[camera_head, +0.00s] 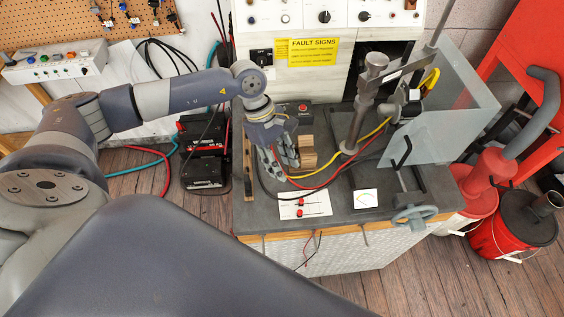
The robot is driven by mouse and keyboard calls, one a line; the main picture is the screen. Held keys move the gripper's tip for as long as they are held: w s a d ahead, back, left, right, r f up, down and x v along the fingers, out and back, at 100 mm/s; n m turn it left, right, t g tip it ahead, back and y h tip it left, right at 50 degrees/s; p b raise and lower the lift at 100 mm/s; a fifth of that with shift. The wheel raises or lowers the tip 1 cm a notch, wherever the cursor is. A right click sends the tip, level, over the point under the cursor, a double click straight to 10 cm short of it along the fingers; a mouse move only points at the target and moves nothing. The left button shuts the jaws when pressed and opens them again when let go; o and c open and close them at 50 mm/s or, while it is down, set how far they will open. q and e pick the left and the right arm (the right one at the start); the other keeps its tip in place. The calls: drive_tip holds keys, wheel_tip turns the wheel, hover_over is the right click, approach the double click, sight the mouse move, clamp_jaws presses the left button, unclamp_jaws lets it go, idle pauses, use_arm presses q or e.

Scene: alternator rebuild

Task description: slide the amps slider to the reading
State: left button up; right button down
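A white panel (318,205) lies on the dark bench top near its front edge and carries two small red slider knobs (300,202), one above the other. Their labels are too small to read, so I cannot tell which is amps. A small white meter (365,198) stands to the right of the panel; its reading is not legible. My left gripper (281,167) points down over the bench, behind and slightly left of the panel. Its fingers look apart and empty, clear of the knobs. My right gripper is not in view.
A wooden block (307,149) stands just right of my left gripper. Red and yellow cables (333,178) curve across the bench close by. A grey post (361,110), a clear guard (447,110) and a handwheel (415,215) occupy the right side.

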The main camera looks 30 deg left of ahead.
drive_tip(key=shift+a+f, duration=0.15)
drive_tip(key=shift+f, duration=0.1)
use_arm(q)
drive_tip(key=v, duration=1.2)
